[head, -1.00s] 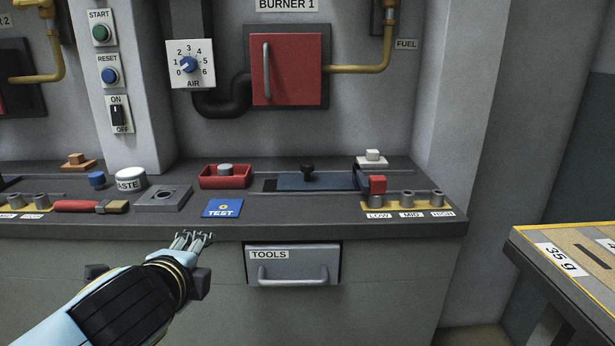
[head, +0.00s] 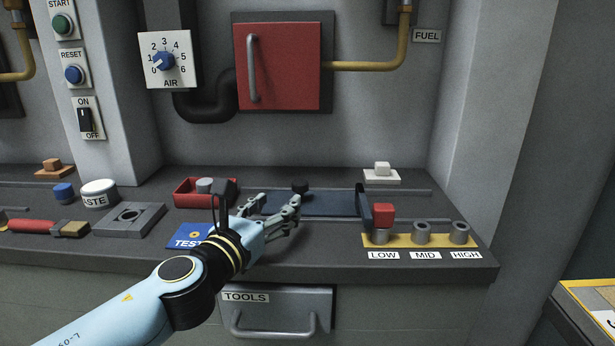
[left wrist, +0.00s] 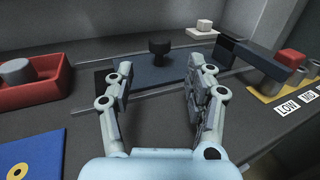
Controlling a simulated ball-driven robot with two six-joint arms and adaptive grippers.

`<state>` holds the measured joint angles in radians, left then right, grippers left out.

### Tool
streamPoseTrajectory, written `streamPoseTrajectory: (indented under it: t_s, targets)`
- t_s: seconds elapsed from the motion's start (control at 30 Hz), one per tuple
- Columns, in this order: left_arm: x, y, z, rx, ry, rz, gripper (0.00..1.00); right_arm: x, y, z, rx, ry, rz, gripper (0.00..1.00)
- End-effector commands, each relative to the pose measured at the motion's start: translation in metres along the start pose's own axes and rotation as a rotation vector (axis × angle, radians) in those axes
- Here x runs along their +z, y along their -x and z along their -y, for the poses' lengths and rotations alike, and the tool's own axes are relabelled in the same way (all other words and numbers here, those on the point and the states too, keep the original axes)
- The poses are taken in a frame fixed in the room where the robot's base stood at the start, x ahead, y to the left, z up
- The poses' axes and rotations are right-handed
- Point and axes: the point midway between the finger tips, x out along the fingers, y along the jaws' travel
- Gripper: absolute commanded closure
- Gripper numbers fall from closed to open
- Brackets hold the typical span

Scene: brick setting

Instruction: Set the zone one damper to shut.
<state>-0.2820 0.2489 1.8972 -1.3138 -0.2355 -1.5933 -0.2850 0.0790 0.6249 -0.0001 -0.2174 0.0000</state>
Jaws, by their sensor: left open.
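A flat dark blue slide plate (head: 335,204) with an upright black knob (head: 300,187) lies in a track on the bench top. I take it for the damper; no zone label is readable. The plate (left wrist: 146,76) and knob (left wrist: 159,48) also show in the left wrist view, with a dark opening at the plate's left end. A dark bar at its right end reaches to a red block (head: 383,214) by the LOW socket. My left gripper (head: 278,204) is open and empty, its fingers spread on the near side of the knob, apart from it. My right gripper is not in view.
A red tray (head: 185,200) with a grey knob and a blue TEST card (head: 184,241) lie left of the plate. A yellow strip (head: 455,240) holds LOW, MID and HIGH sockets on the right. A white block (head: 382,174) stands behind. The TOOLS drawer (head: 275,318) is below.

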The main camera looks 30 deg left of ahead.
Motion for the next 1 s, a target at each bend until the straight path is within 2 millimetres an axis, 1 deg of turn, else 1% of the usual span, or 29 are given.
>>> streamPoseTrajectory:
  t_s: [0.03,0.1,0.17,0.23,0.37,0.4,0.53,0.7,0.97,1.0]
  targets:
    - [0.001,-0.004,0.0,0.0,-0.001,0.001,0.45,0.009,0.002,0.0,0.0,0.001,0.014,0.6]
    - [0.002,-0.013,0.0,0.001,-0.001,0.002,0.45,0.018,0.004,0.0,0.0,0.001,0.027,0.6]
    - [0.003,-0.023,0.0,0.001,0.0,0.003,0.45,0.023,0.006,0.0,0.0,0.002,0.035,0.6]
    - [0.003,-0.037,0.0,0.001,0.001,0.003,0.45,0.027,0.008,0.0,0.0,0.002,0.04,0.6]
    - [0.002,-0.064,0.0,0.002,0.001,0.003,0.45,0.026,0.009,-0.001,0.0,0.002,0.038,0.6]
    - [0.002,-0.072,0.0,0.002,0.001,0.002,0.45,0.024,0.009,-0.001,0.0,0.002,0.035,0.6]
    - [0.001,-0.092,0.0,0.001,0.002,0.002,0.45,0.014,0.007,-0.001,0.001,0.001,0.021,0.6]
    - [0.0,-0.104,0.0,0.001,0.002,0.0,0.45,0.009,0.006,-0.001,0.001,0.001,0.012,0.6]
    - [0.0,-0.106,0.0,0.001,0.002,0.0,0.45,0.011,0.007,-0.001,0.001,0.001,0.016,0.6]
    - [0.0,-0.106,0.0,0.001,0.002,0.0,0.47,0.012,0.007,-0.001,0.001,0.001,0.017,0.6]
